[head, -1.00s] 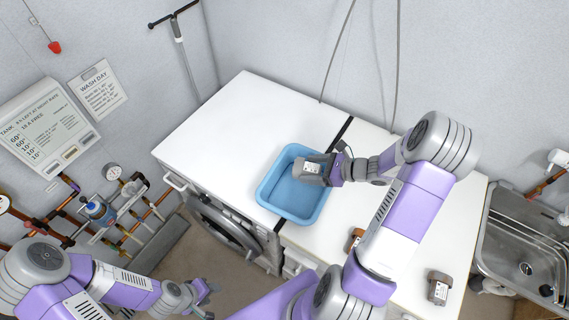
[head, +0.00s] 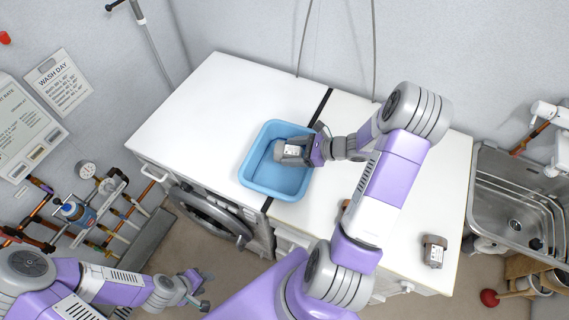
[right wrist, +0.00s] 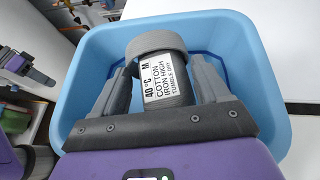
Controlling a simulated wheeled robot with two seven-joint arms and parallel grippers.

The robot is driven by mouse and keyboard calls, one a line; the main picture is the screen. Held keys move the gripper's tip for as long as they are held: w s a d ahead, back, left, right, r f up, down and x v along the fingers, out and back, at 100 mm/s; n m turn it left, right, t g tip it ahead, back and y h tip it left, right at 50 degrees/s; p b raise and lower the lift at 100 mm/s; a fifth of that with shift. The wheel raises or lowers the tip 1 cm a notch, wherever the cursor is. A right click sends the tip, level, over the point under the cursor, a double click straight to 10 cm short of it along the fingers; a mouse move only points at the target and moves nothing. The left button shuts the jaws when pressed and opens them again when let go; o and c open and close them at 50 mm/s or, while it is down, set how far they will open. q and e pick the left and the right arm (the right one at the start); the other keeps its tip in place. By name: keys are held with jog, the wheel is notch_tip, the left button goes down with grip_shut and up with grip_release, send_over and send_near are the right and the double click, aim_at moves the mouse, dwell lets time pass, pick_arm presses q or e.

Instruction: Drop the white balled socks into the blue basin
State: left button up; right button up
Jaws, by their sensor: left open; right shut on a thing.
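The blue basin (head: 246,180) stands on the white worktop, across the dark gap between its two sections. My right gripper (head: 287,152) is over the basin, shut on a grey rolled bundle. In the right wrist view the bundle (right wrist: 160,44) sits between both fingers, with a white care label reading 40 °C, cotton, facing the camera. It looks grey rather than white. The basin floor (right wrist: 215,58) looks bare where it shows; the gripper hides part of it. My left gripper (head: 197,289) is open and empty, low in front of the worktop.
Another grey bundle with a label (head: 434,251) lies on the right part of the worktop. A brownish thing (head: 345,204) is mostly hidden behind my right arm. A steel sink (head: 515,205) is at the right. The worktop's left part is clear.

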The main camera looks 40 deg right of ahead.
jog(key=o, duration=1.1)
jog(key=shift+d+r, duration=0.1)
jog(key=v, duration=0.7)
jog(key=shift+s+d, duration=0.15)
jog(key=shift+s, duration=0.1)
jog(key=shift+r, duration=0.1)
